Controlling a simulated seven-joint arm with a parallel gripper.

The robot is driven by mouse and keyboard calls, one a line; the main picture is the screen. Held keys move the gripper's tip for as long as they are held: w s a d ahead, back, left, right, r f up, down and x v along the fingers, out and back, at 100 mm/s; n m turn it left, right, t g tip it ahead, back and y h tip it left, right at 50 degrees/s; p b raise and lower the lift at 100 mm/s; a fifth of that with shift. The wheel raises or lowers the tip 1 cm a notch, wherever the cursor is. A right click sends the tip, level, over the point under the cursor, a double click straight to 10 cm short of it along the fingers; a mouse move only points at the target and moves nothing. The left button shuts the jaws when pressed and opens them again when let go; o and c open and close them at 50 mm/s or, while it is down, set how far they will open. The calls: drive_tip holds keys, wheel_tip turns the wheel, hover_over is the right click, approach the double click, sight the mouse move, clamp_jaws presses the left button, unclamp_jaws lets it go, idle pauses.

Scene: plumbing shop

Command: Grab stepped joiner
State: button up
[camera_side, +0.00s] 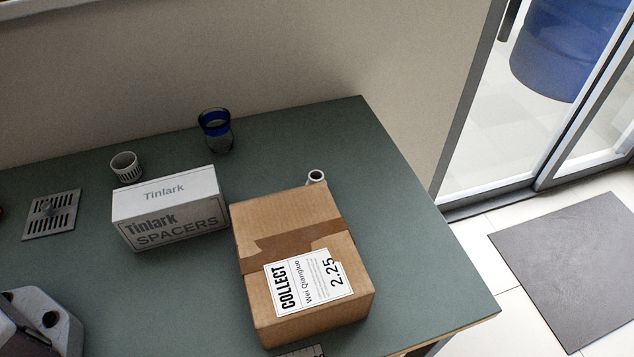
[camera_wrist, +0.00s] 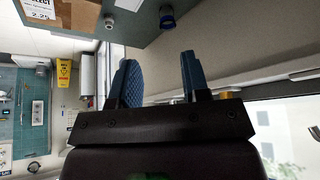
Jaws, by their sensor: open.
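A small pale fitting with a round open end, which looks like the stepped joiner (camera_side: 316,177), stands on the bench behind the cardboard box (camera_side: 292,218). The box hides its lower part in the side view. In the wrist view the fitting (camera_wrist: 109,22) shows small near the bench edge, beside the box (camera_wrist: 75,12). My gripper (camera_wrist: 158,62) is open, with nothing between its blue-padded fingers. It is well away from the fitting. My gripper is not in the side view.
A white Tinlark spacers carton (camera_side: 170,207), a pale slotted cup (camera_side: 125,166) and a clear vessel with a blue band (camera_side: 216,132) stand left of the fitting. A metal drain grate (camera_side: 51,214) lies far left. The bench (camera_side: 385,185) is clear right of the fitting.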

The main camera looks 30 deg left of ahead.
drive_tip(key=o, duration=0.6)
drive_tip(key=w+d+f+n+g+h, duration=0.2)
drive_tip(key=w+d+f+n, duration=0.1)
drive_tip(key=w, duration=0.4)
drive_tip(key=w+d+f+n+g+h, duration=0.1)
drive_tip(key=w+d+f+n+h, duration=0.1)
drive_tip(key=w+d, duration=0.35)
drive_tip(key=w+d+f+n+g+h, duration=0.2)
drive_tip(key=w+f+n, duration=0.1)
drive_tip(key=w, duration=0.5)
drive_tip(key=w+d+f+n+h, duration=0.45)
drive_tip(key=w+f, duration=0.35)
drive_tip(key=f, duration=0.3)
drive_tip(key=n+h, duration=0.3)
drive_tip(key=n, duration=0.4)
approach(311, 173)
drive_tip(key=shift+s+d+f+m+t, duration=0.1)
drive_tip(key=shift+d+f+m+t, duration=0.15)
drive_tip(key=shift+d, duration=0.35)
drive_tip(key=shift+s+d+f+t, duration=0.15)
drive_tip(key=shift+d+f, duration=0.15)
drive_tip(key=shift+d, duration=0.3)
drive_tip(key=shift+w+d+f, duration=0.1)
drive_tip(key=shift+f, duration=0.15)
drive_tip(key=shift+x, duration=3.65)
